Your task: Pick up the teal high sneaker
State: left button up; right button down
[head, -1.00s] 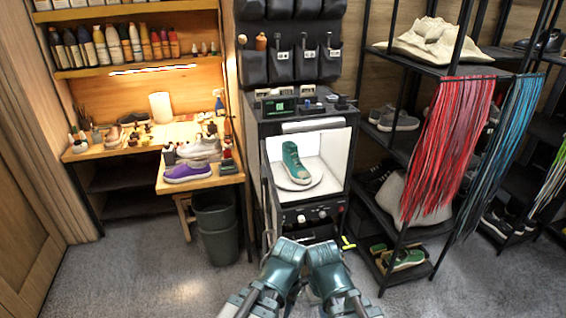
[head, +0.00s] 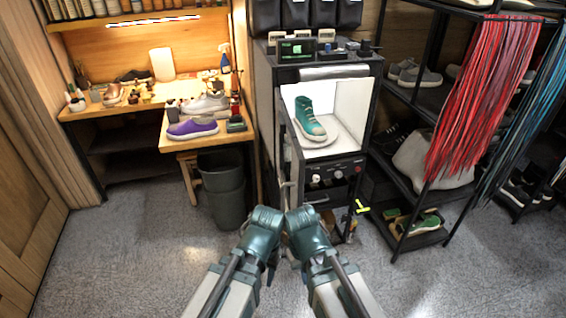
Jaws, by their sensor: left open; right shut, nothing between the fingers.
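The teal high sneaker (head: 309,119) with a pale toe and sole stands on a round white plate (head: 334,143) inside the open white-lined box of a dark machine (head: 345,168). My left gripper (head: 264,213) is low in the middle of the view, below and left of the sneaker and well apart from it. My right gripper (head: 300,214) is beside it, also below the sneaker. The left is open and the right is shut with nothing in it. The wrists largely hide the fingers of both.
The box's dark door (head: 291,160) hangs open at its left side. A workbench (head: 177,140) with a purple shoe (head: 193,128) and a grey bin (head: 222,185) are to the left. A shoe rack (head: 400,150) stands to the right.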

aim_at(310, 129)
jog(key=i+l, duration=0.3)
jog(key=l, duration=0.2)
jog(key=i+l, duration=0.3)
jog(key=l, duration=0.15)
jog(key=i+l, duration=0.3)
jog(key=l, duration=0.2)
jog(key=i+l, duration=0.3)
jog(key=l, duration=0.15)
